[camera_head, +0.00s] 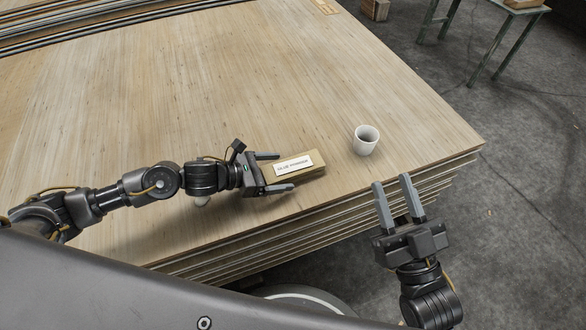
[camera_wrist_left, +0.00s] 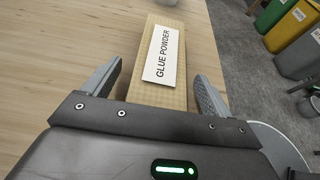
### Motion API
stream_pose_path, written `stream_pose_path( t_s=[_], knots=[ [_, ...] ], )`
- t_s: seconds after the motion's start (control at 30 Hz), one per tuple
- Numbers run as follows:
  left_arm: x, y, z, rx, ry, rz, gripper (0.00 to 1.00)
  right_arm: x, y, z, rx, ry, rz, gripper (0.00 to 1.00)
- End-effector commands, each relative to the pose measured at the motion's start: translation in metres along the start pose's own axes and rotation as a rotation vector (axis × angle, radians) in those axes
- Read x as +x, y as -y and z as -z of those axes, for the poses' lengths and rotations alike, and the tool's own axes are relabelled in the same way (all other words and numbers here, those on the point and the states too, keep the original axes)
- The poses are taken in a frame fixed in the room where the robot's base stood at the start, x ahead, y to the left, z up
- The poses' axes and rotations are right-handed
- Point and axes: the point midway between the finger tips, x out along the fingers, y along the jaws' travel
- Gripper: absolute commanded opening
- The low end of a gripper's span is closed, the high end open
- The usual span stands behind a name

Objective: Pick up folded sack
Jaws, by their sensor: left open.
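The folded sack (camera_head: 312,172) is a flat tan packet with a white label reading "GLUE POWDER". It lies on the veneer stack (camera_head: 230,80) near its front edge. In the left wrist view the sack (camera_wrist_left: 150,92) runs between the fingers and away from me. My left gripper (camera_head: 285,171) is open, with one finger on either side of the sack's near end; I see a gap beside the fingers. It also shows in the left wrist view (camera_wrist_left: 158,85). My right gripper (camera_head: 396,188) is open and empty, off the stack's front right edge.
A white cup (camera_head: 366,140) stands on the stack to the right of the sack. Behind the stack's right edge is grey floor with a green table (camera_head: 500,35). In the left wrist view, yellow and green bins (camera_wrist_left: 291,28) stand on the floor. The stack's middle is clear.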

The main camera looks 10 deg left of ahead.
Motion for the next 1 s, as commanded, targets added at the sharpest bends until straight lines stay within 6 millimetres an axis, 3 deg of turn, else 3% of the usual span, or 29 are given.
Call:
stream_pose_path(
  t_s=[0.13,0.43,0.8,1.0],
  knots=[
    [0.017,0.0,0.001,-0.001,0.0,0.0,0.85,0.0,-0.002,0.005,-0.004,-0.046,-0.005,0.36],
    [0.021,0.0,0.0,0.0,0.0,0.0,0.84,0.004,-0.004,0.009,-0.009,-0.068,-0.007,0.36],
    [0.02,0.0,0.001,0.0,0.0,0.0,0.36,0.002,-0.004,0.007,-0.006,-0.059,-0.008,0.36],
    [0.02,0.0,0.0,0.0,0.0,0.0,0.35,0.002,-0.004,0.007,-0.005,-0.057,-0.009,0.36]
  ],
)
